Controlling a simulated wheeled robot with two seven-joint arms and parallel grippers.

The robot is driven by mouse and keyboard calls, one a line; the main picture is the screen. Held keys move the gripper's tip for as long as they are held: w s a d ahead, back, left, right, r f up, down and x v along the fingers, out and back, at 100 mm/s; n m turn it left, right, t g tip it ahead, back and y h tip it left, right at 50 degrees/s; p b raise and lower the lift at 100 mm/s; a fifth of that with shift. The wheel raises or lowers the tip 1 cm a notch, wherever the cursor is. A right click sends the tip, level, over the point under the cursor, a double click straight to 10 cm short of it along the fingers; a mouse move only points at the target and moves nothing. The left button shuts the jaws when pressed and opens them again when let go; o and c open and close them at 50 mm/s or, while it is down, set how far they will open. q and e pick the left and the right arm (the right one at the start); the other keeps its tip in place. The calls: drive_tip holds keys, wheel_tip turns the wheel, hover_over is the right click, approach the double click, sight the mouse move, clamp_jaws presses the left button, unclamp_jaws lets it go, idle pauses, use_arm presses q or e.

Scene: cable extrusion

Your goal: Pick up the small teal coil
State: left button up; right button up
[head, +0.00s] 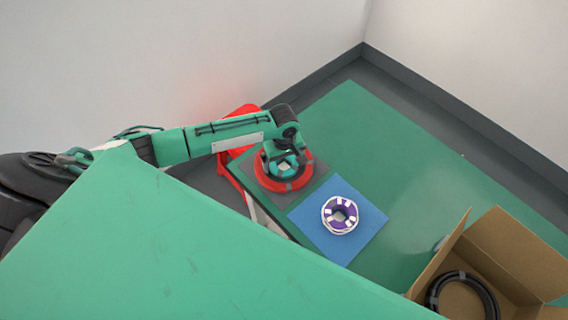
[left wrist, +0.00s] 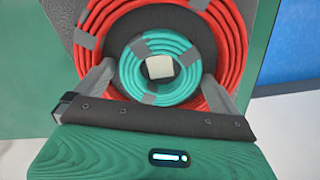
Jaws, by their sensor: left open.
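The small teal coil (left wrist: 178,88) lies inside the larger red coil (left wrist: 212,35), with grey tape bands on both. A pale block shows in the teal coil's middle. In the head view the teal coil (head: 287,168) and red coil (head: 303,178) lie on a dark grey mat (head: 317,180). My left gripper (left wrist: 160,75) is open, its two fingers apart on the left and right of the teal coil and not closed on it. In the head view my left gripper (head: 281,160) is over the coils and partly hides them. My right gripper is not in view.
A purple and white coil (head: 328,214) sits on a blue mat (head: 365,232) beside the grey one. An open cardboard box (head: 512,255) holding a black coil (head: 487,290) stands at lower right. The green table (head: 400,150) is clear behind the mats.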

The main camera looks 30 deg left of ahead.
use_arm(q)
drive_tip(key=c, duration=0.9)
drive_tip(key=shift+o, duration=0.2)
